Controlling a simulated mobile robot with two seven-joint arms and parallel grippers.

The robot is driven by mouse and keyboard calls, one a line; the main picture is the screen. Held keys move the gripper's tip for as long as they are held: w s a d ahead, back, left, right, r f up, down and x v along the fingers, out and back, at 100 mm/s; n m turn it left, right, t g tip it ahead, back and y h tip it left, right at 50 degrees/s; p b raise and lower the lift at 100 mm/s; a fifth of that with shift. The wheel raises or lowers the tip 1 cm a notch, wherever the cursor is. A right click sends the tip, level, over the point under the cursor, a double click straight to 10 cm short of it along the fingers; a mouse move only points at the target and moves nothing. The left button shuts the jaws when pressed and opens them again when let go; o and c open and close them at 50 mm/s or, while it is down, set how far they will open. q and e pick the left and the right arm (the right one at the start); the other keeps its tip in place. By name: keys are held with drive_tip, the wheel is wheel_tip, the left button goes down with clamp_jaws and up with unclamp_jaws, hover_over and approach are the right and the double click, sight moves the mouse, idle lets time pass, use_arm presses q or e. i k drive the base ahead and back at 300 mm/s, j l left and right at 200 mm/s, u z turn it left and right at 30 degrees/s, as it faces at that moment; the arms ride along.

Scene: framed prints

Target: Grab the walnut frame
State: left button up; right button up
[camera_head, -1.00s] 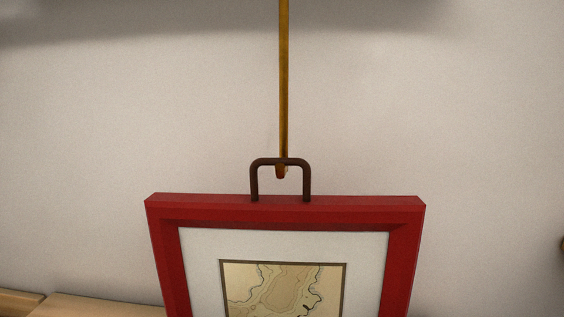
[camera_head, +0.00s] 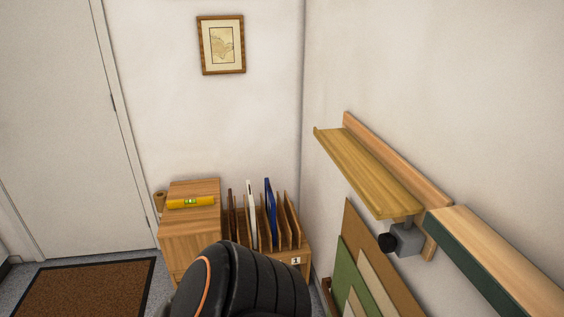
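A brown wooden frame (camera_head: 221,45) with a cream mat and a map print hangs on the far wall, near the room's corner. A slotted wooden rack (camera_head: 305,246) stands on the floor below it, to the right. A dark brown upright edge (camera_head: 231,212) shows at the rack's left; I cannot tell whether it is a frame or a divider. A white frame (camera_head: 251,215) and a blue frame (camera_head: 269,209) stand in the rack's slots. Neither gripper is in view. A black arm link of mine with an orange ring covers the bottom centre and part of the rack.
A wooden cabinet (camera_head: 188,239) bears a yellow spirit level (camera_head: 190,202). A wooden wall ledge (camera_head: 365,170) juts from the right wall, above leaning boards (camera_head: 378,262). A brown doormat (camera_head: 85,290) lies before the door (camera_head: 50,130) at left.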

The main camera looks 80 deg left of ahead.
sight(231, 207)
drive_tip(key=k+j, duration=0.1)
drive_tip(key=k, duration=0.75)
drive_tip(key=k+j+u, duration=0.1)
drive_tip(key=u, duration=1.2)
drive_tip(key=k+j+u, duration=0.1)
drive_tip(key=u, duration=1.1)
drive_tip(key=i+j, duration=0.4)
drive_tip(key=i, duration=0.2)
drive_tip(key=i+j, duration=0.4)
drive_tip(key=i, duration=0.15)
drive_tip(key=i+j+z, duration=0.1)
drive_tip(key=i+j, duration=0.35)
drive_tip(key=i, duration=0.15)
